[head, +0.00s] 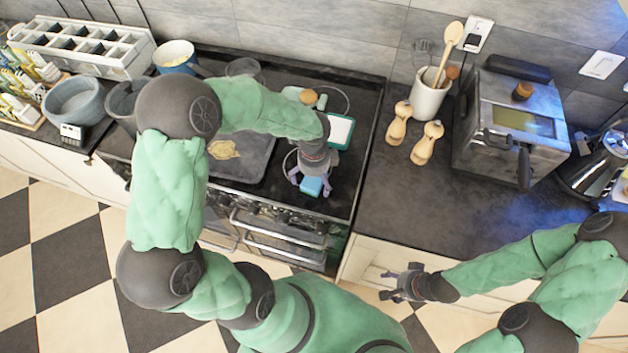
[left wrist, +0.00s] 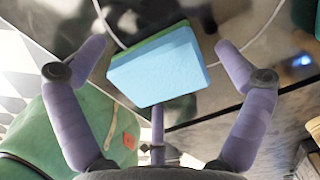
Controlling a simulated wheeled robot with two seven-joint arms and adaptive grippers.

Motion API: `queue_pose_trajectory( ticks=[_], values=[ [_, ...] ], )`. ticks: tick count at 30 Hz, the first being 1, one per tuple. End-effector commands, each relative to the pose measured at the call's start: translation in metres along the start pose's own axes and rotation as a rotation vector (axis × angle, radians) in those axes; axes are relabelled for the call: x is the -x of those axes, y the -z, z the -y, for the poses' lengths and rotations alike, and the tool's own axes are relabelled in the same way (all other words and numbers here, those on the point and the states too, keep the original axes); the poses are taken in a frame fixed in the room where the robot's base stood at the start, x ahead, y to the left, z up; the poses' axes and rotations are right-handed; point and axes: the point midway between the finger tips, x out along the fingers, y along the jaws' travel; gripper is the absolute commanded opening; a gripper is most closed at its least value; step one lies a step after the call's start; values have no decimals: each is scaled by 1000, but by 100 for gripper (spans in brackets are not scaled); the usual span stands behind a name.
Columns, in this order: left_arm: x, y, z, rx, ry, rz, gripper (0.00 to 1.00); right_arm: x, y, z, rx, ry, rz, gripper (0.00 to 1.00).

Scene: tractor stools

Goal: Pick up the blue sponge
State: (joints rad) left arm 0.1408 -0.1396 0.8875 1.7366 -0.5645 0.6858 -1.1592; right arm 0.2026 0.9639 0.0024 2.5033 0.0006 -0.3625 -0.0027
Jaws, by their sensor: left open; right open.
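The blue sponge (head: 312,186) lies on the dark stovetop near its front edge in the head view. In the left wrist view the sponge (left wrist: 160,66) shows a light blue face and a green layer along its far side. My left gripper (head: 311,184) is over the sponge, with its fingers open. In the left wrist view the left gripper (left wrist: 160,58) has one finger on each side of the sponge, with gaps between. My right gripper (head: 388,285) is open and empty in front of the counter, far from the sponge.
A dark tray (head: 240,160) with a yellowish piece lies left of the sponge. A white and green item (head: 340,131) lies behind it, and a thin cable loops nearby. Two wooden mills (head: 424,143), a utensil pot (head: 431,98) and a toaster-like appliance (head: 508,125) stand on the right counter.

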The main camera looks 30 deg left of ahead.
Motion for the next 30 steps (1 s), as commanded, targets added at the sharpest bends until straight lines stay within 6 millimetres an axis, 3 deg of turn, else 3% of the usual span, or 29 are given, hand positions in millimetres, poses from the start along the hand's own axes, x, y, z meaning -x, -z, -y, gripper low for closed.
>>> queue_pose_trajectory(
  ticks=[1, 6, 22, 30],
  values=[
    [0, 0, 0, 0, 0, 0, 92, 0, 0, 0, 0, 0, 0, 64],
    [0, 0, 0, 0, -1, 0, 49, 0, 0, 0, 0, 0, 0, 64],
    [4, 0, -1, -1, -4, 0, 47, 1, 0, 0, 0, 0, 0, 64],
    [37, 1, -1, -2, 0, 1, 47, 9, 0, 3, 0, 0, 0, 64]
  ],
)
